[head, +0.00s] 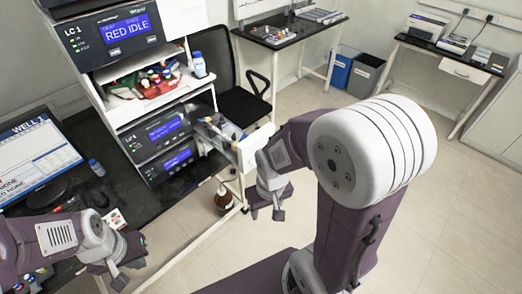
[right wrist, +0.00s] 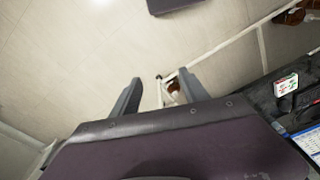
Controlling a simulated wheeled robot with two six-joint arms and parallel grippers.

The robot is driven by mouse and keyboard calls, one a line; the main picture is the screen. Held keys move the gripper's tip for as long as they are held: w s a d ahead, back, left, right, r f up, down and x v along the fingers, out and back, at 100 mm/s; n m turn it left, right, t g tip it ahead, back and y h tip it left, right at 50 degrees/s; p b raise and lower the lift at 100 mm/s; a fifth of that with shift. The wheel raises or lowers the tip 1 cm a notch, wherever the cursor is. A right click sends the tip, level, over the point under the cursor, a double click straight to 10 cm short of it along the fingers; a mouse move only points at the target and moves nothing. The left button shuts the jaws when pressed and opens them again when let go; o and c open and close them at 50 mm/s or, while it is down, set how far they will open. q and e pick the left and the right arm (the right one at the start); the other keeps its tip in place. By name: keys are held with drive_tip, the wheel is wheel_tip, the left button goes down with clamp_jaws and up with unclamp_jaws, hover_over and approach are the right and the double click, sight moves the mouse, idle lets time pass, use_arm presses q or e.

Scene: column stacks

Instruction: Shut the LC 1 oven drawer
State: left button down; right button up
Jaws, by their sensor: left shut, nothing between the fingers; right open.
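The LC 1 column stack (head: 75,35) stands on the black bench at the left of the head view. Low in it, a drawer is pulled out to the right, and its pale front panel (head: 255,146) stands well clear of the stack. Small items lie inside the open drawer. My right gripper (head: 268,208) is open and empty, just below and in front of the drawer panel; contact cannot be told. Its spread fingers also show over the floor in the right wrist view (right wrist: 158,95). My left gripper (head: 127,262) is shut and empty over the bench's front edge.
A monitor (head: 35,158) and a small blue-capped bottle (head: 97,167) are on the bench. A black chair (head: 240,90) stands behind the drawer. A brown bottle (head: 223,199) is below it.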

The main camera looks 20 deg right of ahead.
drive_tip(key=c, duration=0.5)
drive_tip(key=a, duration=0.1)
drive_tip(key=s+a+g+y, duration=0.1)
drive_tip(key=shift+s+a+r, duration=0.3)
drive_tip(key=shift+r, duration=0.05)
clamp_jaws()
drive_tip(key=w+d+r+m+t+y+b, duration=0.2)
drive_tip(key=w+r+m+t+y, duration=0.15)
drive_tip(key=w+r+m, duration=0.3)
drive_tip(key=d+r+m+t+h+b, duration=0.2)
drive_tip(key=d+m+t, duration=0.35)
drive_tip(key=d, duration=1.05)
drive_tip(key=w+a+f+m+g, duration=0.1)
drive_tip(key=w+a+f, duration=0.3)
drive_tip(key=w+f, duration=0.4)
drive_tip(key=shift+w+f+m+g, duration=0.3)
drive_tip(key=shift+w+f, duration=0.1)
drive_tip(key=shift+w, duration=0.9)
